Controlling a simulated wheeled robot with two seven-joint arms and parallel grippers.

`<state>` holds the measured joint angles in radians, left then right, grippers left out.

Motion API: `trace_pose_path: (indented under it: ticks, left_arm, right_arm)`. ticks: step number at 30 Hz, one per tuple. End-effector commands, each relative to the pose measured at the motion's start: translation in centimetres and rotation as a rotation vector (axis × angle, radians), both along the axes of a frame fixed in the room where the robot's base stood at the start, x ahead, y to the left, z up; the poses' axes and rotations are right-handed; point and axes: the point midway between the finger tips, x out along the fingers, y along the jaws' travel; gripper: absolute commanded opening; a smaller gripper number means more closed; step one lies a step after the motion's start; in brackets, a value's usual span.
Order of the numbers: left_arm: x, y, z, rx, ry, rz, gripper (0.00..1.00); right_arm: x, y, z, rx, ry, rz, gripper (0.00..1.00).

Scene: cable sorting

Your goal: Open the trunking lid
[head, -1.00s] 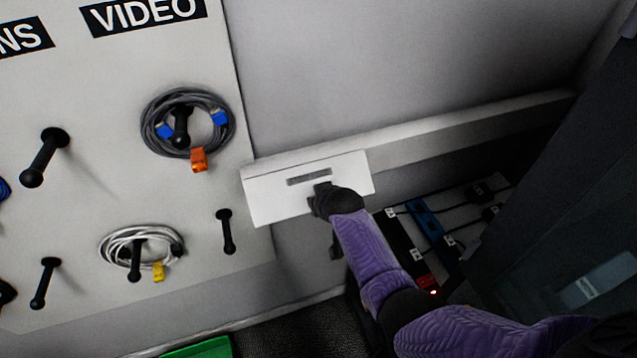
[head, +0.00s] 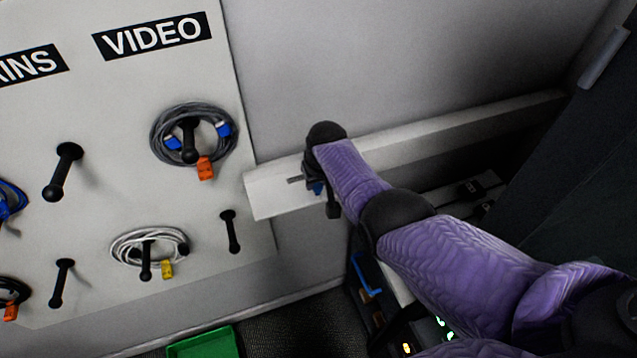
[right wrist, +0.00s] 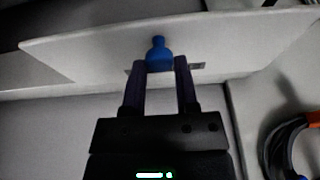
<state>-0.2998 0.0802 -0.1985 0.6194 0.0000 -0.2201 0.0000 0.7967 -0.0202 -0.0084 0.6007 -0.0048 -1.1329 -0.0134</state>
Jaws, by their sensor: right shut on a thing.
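The white trunking lid (head: 265,197) is at the left end of the long white trunking (head: 455,143) on the wall. Its grey handle strip (head: 295,180) shows just left of my right gripper (head: 316,180). In the right wrist view the lid (right wrist: 90,52) spans the top, with the handle strip (right wrist: 197,66) at the fingertips. My right gripper (right wrist: 161,70) is shut on a small blue piece (right wrist: 159,52) at the handle; whether it is part of the handle is unclear. My arm hides the lid's right end, so its tilt is hard to tell. My left gripper is not in view.
A pegboard (head: 110,215) with several black pegs and coiled cables, one grey (head: 165,137) and one white (head: 120,250), stands at the left. A green tray (head: 200,343) is at bottom. A dark cabinet (head: 570,170) is at right.

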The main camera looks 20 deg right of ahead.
Motion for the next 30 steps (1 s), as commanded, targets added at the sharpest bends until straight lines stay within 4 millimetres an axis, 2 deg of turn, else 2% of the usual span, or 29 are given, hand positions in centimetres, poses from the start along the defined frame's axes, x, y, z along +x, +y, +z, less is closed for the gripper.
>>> trace_pose_path:
  ticks: [1,4,21,22,26,30]
  left_arm:
    - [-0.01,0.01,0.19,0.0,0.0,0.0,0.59]
    - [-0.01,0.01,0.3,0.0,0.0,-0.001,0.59]
    - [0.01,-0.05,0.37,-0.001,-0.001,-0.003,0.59]
    - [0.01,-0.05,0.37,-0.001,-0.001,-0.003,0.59]
    - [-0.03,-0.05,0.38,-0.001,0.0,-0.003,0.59]
    - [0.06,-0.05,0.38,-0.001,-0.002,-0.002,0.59]
  right_arm:
    - [0.51,-0.01,0.67,0.0,-0.02,0.0,0.0]
    - [0.63,-0.01,0.88,0.0,-0.022,0.0,0.0]
    - [0.76,0.01,1.05,0.0,-0.023,0.0,0.0]
    - [0.76,0.01,1.05,0.0,-0.023,0.0,0.41]
    - [0.65,0.01,0.93,0.001,-0.018,0.0,0.69]
    - [0.53,0.01,0.82,0.0,-0.014,0.0,0.71]
